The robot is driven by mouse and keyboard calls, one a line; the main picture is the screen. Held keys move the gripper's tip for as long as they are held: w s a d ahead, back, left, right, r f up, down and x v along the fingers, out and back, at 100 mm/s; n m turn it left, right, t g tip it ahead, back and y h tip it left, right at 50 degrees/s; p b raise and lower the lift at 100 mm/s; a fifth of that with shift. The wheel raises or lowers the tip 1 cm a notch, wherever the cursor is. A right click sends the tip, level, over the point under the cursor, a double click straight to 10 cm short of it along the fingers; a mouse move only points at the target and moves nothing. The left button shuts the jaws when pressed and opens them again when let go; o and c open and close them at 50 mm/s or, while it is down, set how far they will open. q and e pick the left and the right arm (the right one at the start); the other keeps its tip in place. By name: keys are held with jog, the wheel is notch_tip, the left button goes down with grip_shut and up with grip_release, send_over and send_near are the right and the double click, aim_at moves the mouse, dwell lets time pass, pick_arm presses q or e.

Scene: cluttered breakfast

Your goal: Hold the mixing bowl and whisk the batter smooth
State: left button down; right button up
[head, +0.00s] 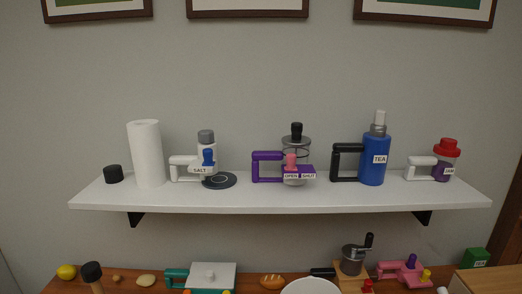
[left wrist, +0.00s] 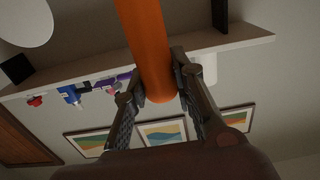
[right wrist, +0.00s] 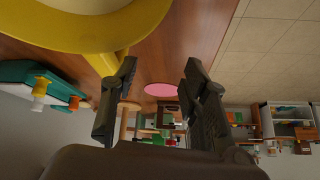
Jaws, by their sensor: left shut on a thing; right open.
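My left gripper (left wrist: 155,78) is shut on an orange rod-like handle (left wrist: 148,40) in the left wrist view. The handle's far end is cut off by the frame, so I cannot tell whether it is the whisk. My right gripper (right wrist: 160,70) is open and empty in the right wrist view. A large yellow rounded thing (right wrist: 100,32), which looks like the mixing bowl, is beyond and left of its fingers, close to the left fingertip. I cannot tell whether they touch. Any batter is not clearly seen. Neither gripper shows in the head view.
A white shelf (head: 250,199) holds a paper roll (head: 147,154), a blue tea bottle (head: 375,158) and other containers. Below, the table holds a lemon (head: 67,271), a teal-handled box (head: 212,275), a grinder (head: 353,262) and a white round thing (head: 310,287). A pink disc (right wrist: 161,90) lies beyond my right fingers.

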pick_arm(q)
jog(key=shift+r, duration=0.1)
pick_arm(e)
jog(key=w+r, duration=0.1)
jog(key=w, duration=0.1)
jog(key=w+d+r+n, duration=0.1)
jog(key=w, duration=0.1)
jog(key=w+d+n, duration=0.1)
jog(key=w, duration=0.1)
jog(key=shift+w+d+r+g, duration=0.1)
jog(key=shift+w+r+g, duration=0.1)
jog(key=shift+r+g, duration=0.15)
jog(key=shift+w+d+r+n, duration=0.2)
jog(key=shift+w+r+n, duration=0.05)
jog(key=shift+w+n, duration=0.05)
jog(key=shift+w+f, duration=0.1)
jog(key=shift+w, duration=0.05)
pick_arm(q)
notch_tip(320, 180, down, 5)
jog(key=b, duration=0.5)
jog(key=shift+f, duration=0.2)
pick_arm(e)
jog(key=x, duration=0.7)
pick_arm(q)
jog(key=shift+f+b, duration=0.45)
jog(key=shift+b, duration=0.15)
pick_arm(e)
jog(key=shift+x, duration=0.9)
jog(key=shift+a, duration=0.1)
grip_shut()
